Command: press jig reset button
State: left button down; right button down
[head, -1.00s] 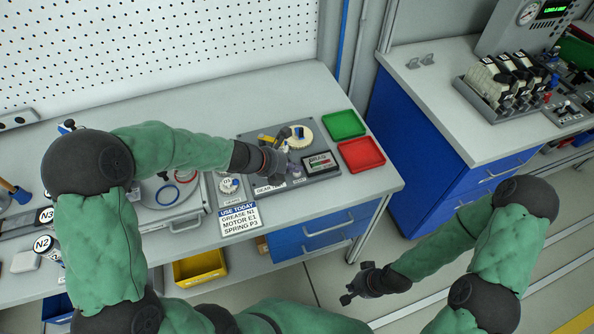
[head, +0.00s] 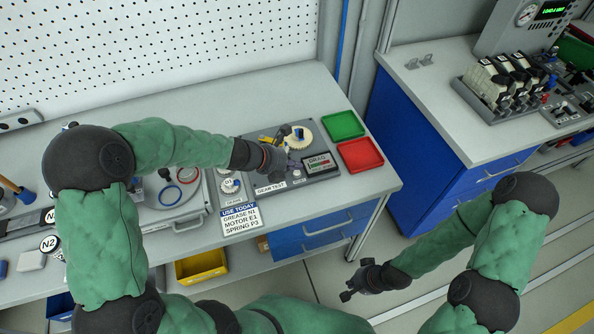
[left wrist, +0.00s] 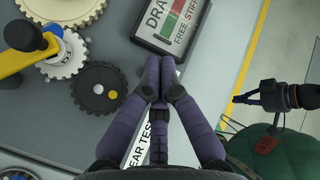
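The gear test jig (head: 262,140) is a grey plate on the bench. My left gripper (head: 290,164) is over the jig, beside the display. In the left wrist view its fingers (left wrist: 163,82) are together with nothing seen between them. No reset button shows clearly; the fingers cover part of the plate. My right gripper (head: 358,284) hangs over the floor, away from the bench.
A green tray (head: 343,125) and a red tray (head: 360,154) lie right of the jig. A USE TODAY card (head: 240,218) stands at the bench front. A round fixture with rings (head: 174,194) is to the left. A second bench (head: 438,95) stands to the right.

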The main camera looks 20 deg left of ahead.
aim_at(294, 172)
pick_arm(q)
jog(key=shift+r+p, duration=2.55)
jog(key=shift+p, duration=0.05)
jog(key=shift+f, duration=0.1)
